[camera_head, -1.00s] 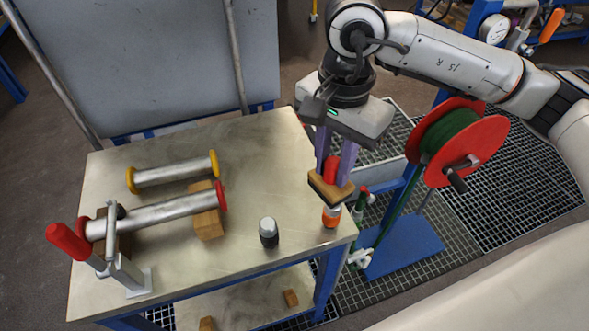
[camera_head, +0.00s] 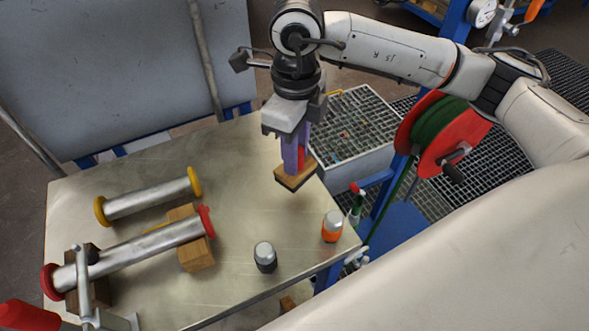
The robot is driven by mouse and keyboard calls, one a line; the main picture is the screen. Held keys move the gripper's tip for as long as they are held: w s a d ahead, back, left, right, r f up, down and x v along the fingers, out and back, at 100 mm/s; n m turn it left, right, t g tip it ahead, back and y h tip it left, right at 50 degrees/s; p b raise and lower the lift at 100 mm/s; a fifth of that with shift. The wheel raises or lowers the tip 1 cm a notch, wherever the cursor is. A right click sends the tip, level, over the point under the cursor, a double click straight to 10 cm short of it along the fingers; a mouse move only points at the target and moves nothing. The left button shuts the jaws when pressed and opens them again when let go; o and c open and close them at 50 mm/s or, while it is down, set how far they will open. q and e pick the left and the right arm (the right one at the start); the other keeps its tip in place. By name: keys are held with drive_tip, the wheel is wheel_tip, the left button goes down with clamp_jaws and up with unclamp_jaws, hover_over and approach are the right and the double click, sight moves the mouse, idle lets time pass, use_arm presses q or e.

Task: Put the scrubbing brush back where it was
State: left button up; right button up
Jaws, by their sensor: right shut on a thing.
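The scrubbing brush (camera_head: 295,177) has a wooden block, dark bristles underneath and a red grip on top. My right gripper (camera_head: 295,158) is shut on the red grip, with its fingers pointing down. The brush appears to hang above the right part of the metal table (camera_head: 235,150); the exact gap to the tabletop is hard to judge. My left gripper is not in view.
An orange-and-white container (camera_head: 332,227) and a black-and-grey one (camera_head: 265,257) stand near the table's front right. Two flanged pipes, yellow-ended (camera_head: 150,198) and red-ended (camera_head: 135,248), lie at left. A hose reel (camera_head: 440,130) stands right, beside a grated bin (camera_head: 350,125).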

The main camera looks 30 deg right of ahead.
drive_tip(key=shift+f, duration=2.6)
drive_tip(key=o, duration=0.9)
drive_tip(key=shift+o, duration=0.2)
wheel_tip(320, 180, up, 12)
drive_tip(key=shift+r, duration=0.2)
